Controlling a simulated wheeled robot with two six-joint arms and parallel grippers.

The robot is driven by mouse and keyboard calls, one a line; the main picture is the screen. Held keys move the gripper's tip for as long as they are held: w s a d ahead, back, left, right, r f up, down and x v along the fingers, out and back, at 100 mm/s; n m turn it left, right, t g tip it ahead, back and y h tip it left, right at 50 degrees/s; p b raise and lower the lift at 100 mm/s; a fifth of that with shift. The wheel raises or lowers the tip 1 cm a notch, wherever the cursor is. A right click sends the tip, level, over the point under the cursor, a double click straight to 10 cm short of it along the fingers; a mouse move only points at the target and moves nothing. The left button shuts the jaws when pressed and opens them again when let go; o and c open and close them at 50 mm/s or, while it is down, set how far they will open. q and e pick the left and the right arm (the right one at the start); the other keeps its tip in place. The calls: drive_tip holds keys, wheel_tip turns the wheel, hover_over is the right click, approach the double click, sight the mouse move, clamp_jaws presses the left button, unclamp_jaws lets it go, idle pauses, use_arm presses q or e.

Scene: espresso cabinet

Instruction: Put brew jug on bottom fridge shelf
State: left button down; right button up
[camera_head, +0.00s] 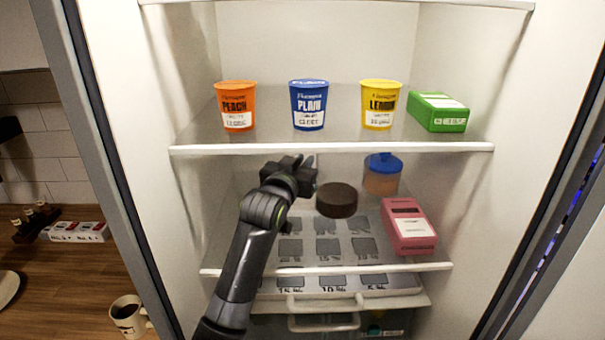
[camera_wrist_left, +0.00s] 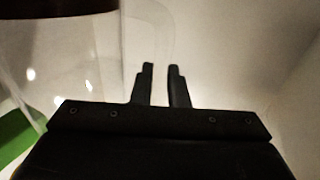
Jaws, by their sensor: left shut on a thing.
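The brew jug has a dark brown round lid (camera_head: 337,200) and a clear body that hardly shows in the head view. In the left wrist view its see-through wall (camera_wrist_left: 70,60) fills the left side, with the dark lid edge above. My left gripper (camera_head: 308,172) reaches into the fridge below the upper shelf, left of the lid. Its fingers (camera_wrist_left: 160,80) are shut on the jug's clear handle, which shows faintly. The jug is over the lower fridge shelf (camera_head: 325,269); I cannot tell whether its base touches. My right gripper is not in view.
A blue-lidded tub (camera_head: 382,174) stands behind right of the jug, and a red box (camera_head: 409,227) to its right. The upper shelf (camera_head: 330,149) holds an orange cup (camera_head: 236,106), a blue cup (camera_head: 309,105), a yellow cup (camera_head: 380,105) and a green box (camera_head: 438,112).

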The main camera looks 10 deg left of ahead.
use_arm(q)
wheel_tip(320, 180, down, 2)
drive_tip(key=shift+f+p, duration=0.25)
drive_tip(key=shift+p, duration=0.35)
drive_tip(key=shift+f, duration=0.5)
drive_tip(key=c, duration=1.4)
unclamp_jaws()
drive_tip(key=shift+s, duration=0.15)
drive_tip(key=s+a+b, duration=0.1)
drive_tip(key=s+b, duration=0.1)
drive_tip(key=s, duration=1)
drive_tip(key=shift+a+b, duration=0.15)
drive_tip(key=shift+b, duration=0.2)
